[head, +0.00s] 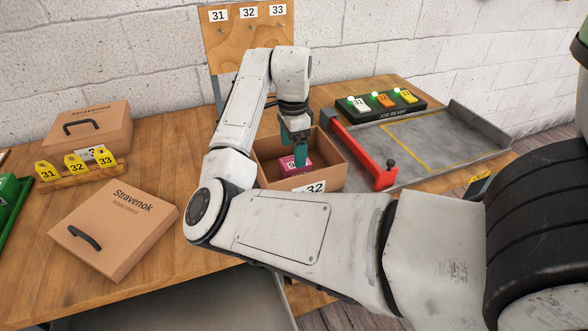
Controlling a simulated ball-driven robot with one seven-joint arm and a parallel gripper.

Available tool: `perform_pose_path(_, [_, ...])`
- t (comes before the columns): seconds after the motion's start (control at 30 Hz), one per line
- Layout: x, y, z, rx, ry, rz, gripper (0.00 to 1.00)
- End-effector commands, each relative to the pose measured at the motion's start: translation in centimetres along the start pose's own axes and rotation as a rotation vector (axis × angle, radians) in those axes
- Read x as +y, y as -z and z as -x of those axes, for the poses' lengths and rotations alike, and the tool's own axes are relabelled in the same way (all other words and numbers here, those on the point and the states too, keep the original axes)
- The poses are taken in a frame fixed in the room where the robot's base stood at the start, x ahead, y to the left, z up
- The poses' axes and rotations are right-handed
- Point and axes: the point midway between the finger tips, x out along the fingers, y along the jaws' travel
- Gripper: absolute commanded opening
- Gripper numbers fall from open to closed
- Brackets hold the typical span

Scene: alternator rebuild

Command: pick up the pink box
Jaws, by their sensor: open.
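The pink box (286,164) sits inside an open cardboard box (335,160) labelled 32, near the middle of the workbench. A white mark with a character shows on the pink box's front, and part of the box is hidden behind my gripper. My gripper (294,162) has teal fingers and points down into the cardboard box, right at the pink box. It is open. I cannot tell whether the fingers touch the pink box or stand on both sides of it.
A red bar (362,154) and a grey metal tray (440,140) lie right of the cardboard box. Closed Stravenok boxes (115,230) and yellow tags (76,165) stand left. A board (250,30) numbered 31 to 33 stands behind. A black panel (380,104) has lit green lamps.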

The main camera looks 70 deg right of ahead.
Motion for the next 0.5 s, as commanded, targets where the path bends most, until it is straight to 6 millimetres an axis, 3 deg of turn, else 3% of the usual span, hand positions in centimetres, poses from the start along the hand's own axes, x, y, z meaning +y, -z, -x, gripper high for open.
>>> perform_pose_path(0.5, [-0.4, 0.7, -5.7, 0.000, -0.001, 0.001, 0.88])
